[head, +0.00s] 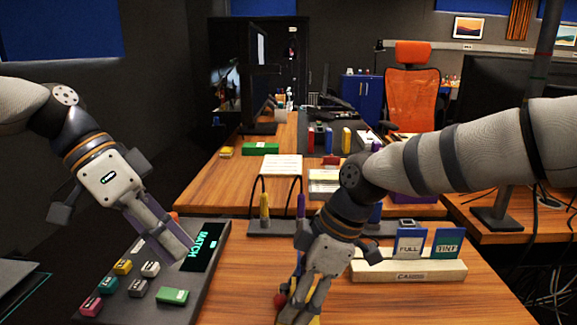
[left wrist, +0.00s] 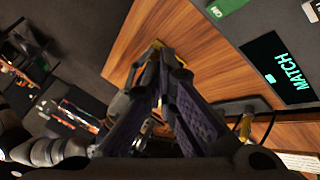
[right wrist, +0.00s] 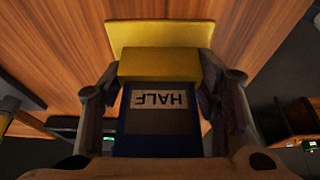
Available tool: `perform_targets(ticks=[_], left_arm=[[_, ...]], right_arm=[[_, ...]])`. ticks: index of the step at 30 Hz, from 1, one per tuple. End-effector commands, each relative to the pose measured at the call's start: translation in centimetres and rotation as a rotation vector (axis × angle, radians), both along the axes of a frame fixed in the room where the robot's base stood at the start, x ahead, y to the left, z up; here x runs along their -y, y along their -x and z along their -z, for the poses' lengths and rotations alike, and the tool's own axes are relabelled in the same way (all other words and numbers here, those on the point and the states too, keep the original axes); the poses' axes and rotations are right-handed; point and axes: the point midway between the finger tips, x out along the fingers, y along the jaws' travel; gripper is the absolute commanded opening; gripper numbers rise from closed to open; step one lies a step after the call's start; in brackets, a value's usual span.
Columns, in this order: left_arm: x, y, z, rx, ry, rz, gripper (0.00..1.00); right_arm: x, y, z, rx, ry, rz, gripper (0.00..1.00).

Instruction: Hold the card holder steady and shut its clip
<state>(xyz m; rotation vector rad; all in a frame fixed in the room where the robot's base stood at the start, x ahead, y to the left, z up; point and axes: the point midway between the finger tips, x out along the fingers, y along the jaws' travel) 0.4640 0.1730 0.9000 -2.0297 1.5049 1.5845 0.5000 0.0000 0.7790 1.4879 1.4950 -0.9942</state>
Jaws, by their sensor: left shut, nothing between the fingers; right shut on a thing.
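The yellow card holder (right wrist: 160,66) shows in the right wrist view, with a flat yellow plate (right wrist: 160,34) behind its block and a blue card reading HALF (right wrist: 158,98) at its front. I cannot tell which part is the clip or how it stands. My right gripper (head: 294,315) is shut on the card holder, one finger on each side; in the head view its hand hides most of it. My left gripper (head: 188,258) is shut and empty above the panel, beside the MATCH display (head: 204,246), apart from the holder. Its fingers also meet in the left wrist view (left wrist: 160,52).
The dark panel (head: 213,268) carries several coloured buttons at the left. A cream card rack (head: 440,270) with FULL and TINT cards stands at the right. A dark stand (head: 270,228) with posts is behind. A red ball (head: 280,299) sits by the right gripper. Desk between panel and right hand is clear.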

Motion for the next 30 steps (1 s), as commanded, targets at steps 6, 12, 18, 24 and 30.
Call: perform_targets(ticks=[6, 12, 18, 24, 30], left_arm=[[-1.0, -0.1, -2.1, 0.002, 0.001, -0.001, 0.00], [-2.0, -0.2, -3.9, 0.002, 0.002, 0.000, 0.00], [-2.9, -0.4, -5.7, 0.002, 0.000, 0.001, 0.00], [-3.3, -0.3, -6.4, -0.001, 0.001, 0.000, 0.00], [-3.3, -0.3, -6.4, -0.001, 0.001, 0.000, 0.00]], right_arm=[[0.0, 0.0, 0.0, 0.000, 0.000, 0.000, 0.34], [0.0, 0.0, 0.0, 0.000, 0.000, 0.000, 0.34], [0.0, 0.0, 0.0, 0.000, 0.000, 0.000, 0.34], [0.0, 0.0, 0.0, 0.000, 0.000, 0.000, 0.34], [0.0, 0.0, 0.0, 0.000, 0.000, 0.000, 0.34]])
